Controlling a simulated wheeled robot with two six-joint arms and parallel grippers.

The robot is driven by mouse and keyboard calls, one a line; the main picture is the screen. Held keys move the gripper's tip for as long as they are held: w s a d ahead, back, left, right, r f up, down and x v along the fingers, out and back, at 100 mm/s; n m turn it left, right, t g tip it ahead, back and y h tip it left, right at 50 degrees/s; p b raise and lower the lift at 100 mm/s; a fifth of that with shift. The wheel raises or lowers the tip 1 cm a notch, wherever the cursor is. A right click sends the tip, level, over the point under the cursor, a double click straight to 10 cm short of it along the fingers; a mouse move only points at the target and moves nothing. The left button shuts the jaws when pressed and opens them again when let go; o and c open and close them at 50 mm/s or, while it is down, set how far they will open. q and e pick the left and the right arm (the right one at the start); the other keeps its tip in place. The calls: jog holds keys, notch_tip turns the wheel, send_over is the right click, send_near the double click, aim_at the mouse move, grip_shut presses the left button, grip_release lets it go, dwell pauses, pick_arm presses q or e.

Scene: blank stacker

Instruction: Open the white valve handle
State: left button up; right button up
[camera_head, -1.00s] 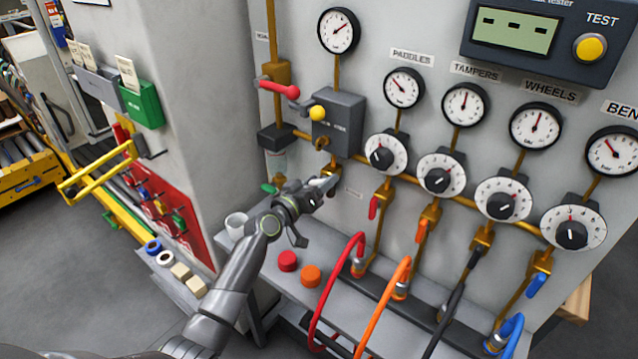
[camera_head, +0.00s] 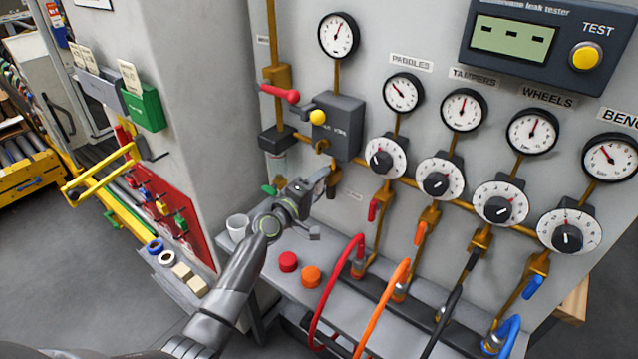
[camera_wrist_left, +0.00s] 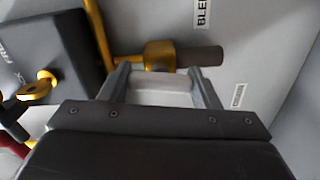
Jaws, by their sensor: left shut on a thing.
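The white valve handle (camera_wrist_left: 163,88) is between the two fingers of my left gripper (camera_wrist_left: 160,76) in the left wrist view. The gripper is shut on it. Just beyond the fingertips is a brass valve body (camera_wrist_left: 160,54) with a dark grey stub to its right. In the head view my left gripper (camera_head: 320,183) is at the wall panel, below the dark regulator box (camera_head: 338,126). It covers the handle there. My right gripper is in neither view.
Red (camera_head: 289,261) and orange (camera_head: 311,276) caps and a white cup (camera_head: 238,227) are on the grey shelf below. A red lever (camera_head: 280,93) sticks out above left. Gauges, dials and coloured hoses fill the panel to the right.

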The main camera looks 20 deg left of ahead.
pick_arm(q)
jog(key=shift+n, duration=0.9)
jog(key=o, duration=1)
jog(key=v, duration=1.7)
jog(key=shift+s+a+b, duration=0.1)
jog(key=shift+s+b, duration=0.1)
jog(key=shift+b, duration=0.1)
jog(key=shift+f, duration=0.1)
